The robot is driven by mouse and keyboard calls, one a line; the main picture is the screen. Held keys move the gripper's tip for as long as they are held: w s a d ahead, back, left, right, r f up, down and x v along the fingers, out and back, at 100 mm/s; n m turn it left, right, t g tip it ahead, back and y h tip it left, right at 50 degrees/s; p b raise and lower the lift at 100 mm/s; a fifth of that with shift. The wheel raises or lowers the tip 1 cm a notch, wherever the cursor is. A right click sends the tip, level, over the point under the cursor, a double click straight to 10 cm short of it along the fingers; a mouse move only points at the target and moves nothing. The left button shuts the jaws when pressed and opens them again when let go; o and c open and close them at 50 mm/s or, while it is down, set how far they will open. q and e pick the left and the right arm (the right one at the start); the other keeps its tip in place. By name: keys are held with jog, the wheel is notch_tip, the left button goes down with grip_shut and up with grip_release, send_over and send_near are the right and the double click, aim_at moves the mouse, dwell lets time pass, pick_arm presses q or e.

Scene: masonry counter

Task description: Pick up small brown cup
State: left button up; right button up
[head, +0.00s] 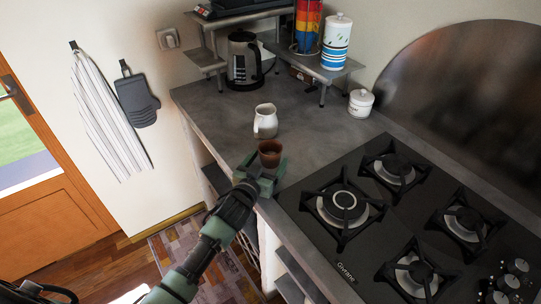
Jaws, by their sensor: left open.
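The small brown cup (270,149) stands upright near the front edge of the grey counter, left of the stove. My left gripper (262,172) reaches up to it from below in the picture. It is open, with its green fingers close to the cup's lower part. Whether the fingers touch the cup cannot be told. The cup's base is partly hidden by the gripper. My right gripper does not show clearly.
A white pitcher (265,121) stands just behind the cup. A black gas stove (400,215) lies to the right. A kettle (242,62), a shelf with canisters and a small white jar (361,103) stand further back. The counter (320,130) between pitcher and stove is clear.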

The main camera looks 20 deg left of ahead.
pick_arm(q)
jog(key=c, duration=1.5)
jog(key=shift+r, duration=0.15)
